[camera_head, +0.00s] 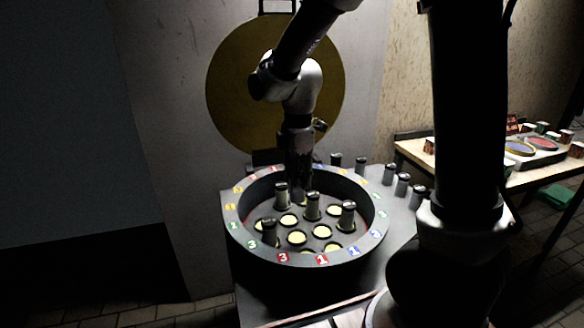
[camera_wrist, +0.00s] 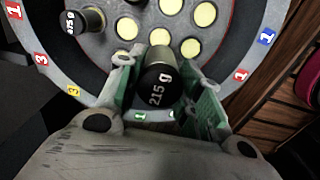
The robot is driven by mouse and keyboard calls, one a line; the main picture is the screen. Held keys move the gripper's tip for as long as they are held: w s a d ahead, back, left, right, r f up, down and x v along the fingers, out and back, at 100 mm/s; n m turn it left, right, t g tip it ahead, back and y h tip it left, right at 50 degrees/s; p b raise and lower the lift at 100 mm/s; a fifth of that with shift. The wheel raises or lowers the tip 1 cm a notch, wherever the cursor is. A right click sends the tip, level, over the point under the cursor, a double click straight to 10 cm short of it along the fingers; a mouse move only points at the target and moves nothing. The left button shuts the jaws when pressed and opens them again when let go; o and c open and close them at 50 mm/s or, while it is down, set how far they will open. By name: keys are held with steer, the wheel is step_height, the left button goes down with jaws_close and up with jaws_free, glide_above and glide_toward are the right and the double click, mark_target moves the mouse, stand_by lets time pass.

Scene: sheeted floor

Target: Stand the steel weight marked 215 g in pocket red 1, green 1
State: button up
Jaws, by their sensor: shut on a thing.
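The steel weight marked 215 g (camera_wrist: 159,76) is a dark-capped cylinder between the green-padded jaws of my gripper (camera_wrist: 166,92), which is shut on it. In the head view my gripper (camera_head: 300,190) reaches down into the far side of the round grey tray (camera_head: 240,222). The tray has pale yellow round pockets and coloured number tiles on its rim. In the wrist view a green 1 tile (camera_wrist: 140,116) and a red 1 tile (camera_wrist: 240,75) show on the rim. The weight's lower end is hidden, so I cannot tell whether it is in a pocket.
Several other weights stand in the tray, one near its middle (camera_head: 312,205) and one at right (camera_head: 347,213). More weights (camera_head: 402,184) stand on the grey surface outside, right of the tray. A wooden table (camera_head: 480,170) with cups and dishes is farther right.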

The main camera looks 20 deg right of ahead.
stand_by(0.3)
steer(key=shift+f, duration=6.15)
steer(key=shift+f, duration=0.6)
steer(key=o, duration=1.2)
